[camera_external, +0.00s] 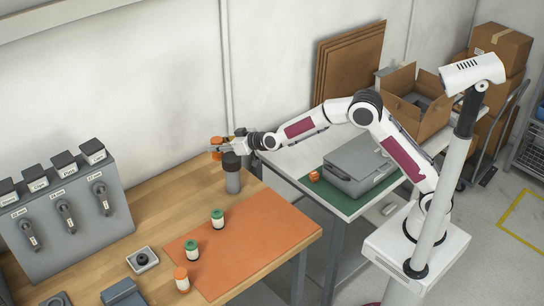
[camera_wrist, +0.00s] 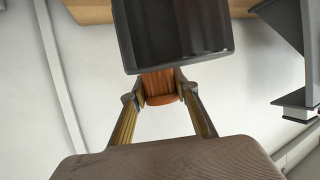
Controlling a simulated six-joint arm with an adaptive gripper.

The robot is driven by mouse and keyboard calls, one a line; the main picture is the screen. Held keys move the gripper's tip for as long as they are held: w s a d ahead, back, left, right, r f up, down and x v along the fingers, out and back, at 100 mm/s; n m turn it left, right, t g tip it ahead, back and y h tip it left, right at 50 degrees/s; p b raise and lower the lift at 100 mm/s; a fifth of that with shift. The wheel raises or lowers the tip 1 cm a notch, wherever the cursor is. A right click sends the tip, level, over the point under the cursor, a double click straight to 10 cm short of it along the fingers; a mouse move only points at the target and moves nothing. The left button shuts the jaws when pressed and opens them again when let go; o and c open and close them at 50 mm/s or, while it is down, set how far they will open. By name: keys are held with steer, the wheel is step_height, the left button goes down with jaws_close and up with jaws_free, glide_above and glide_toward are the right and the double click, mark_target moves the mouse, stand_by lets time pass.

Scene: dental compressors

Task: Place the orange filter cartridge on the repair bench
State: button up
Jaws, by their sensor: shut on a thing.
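My gripper (camera_external: 217,148) is at the end of the arm, above the back right part of the wooden bench (camera_external: 150,215). In the wrist view, my gripper (camera_wrist: 160,88) is shut on an orange part (camera_wrist: 160,84). A large dark grey body (camera_wrist: 175,35) lies right against or in front of that part; I cannot tell whether they are joined. In the external view, a grey cylinder with a dark top (camera_external: 233,182) is directly below my gripper. A white jar with an orange cap (camera_external: 182,279) stands at the front of the orange mat (camera_external: 260,235).
Two green-capped jars (camera_external: 217,219) (camera_external: 191,250) stand on the mat. A grey rack with handles (camera_external: 75,220) is at the left. The mat's right part is clear.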

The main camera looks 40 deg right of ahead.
steer(key=s+a+f+n+g+y, duration=0.1)
steer(key=s+a+n+g+y, duration=0.2)
steer(key=s+a, duration=0.7)
steer(key=a+n+y, duration=0.1)
steer(key=a, duration=0.1)
steer(key=shift+s+a+f, duration=0.2)
steer(key=shift+a+f, duration=0.15)
steer(key=shift+f, duration=0.05)
steer(key=shift+f, duration=0.1)
glide_above(210, 209)
step_height(210, 209, down, 6)
stand_by(0.6)
steer(key=shift+a+f, duration=0.1)
steer(key=shift+f, duration=0.05)
steer(key=shift+f, duration=1.75)
steer(key=shift+f, duration=0.2)
steer(key=o, duration=1.1)
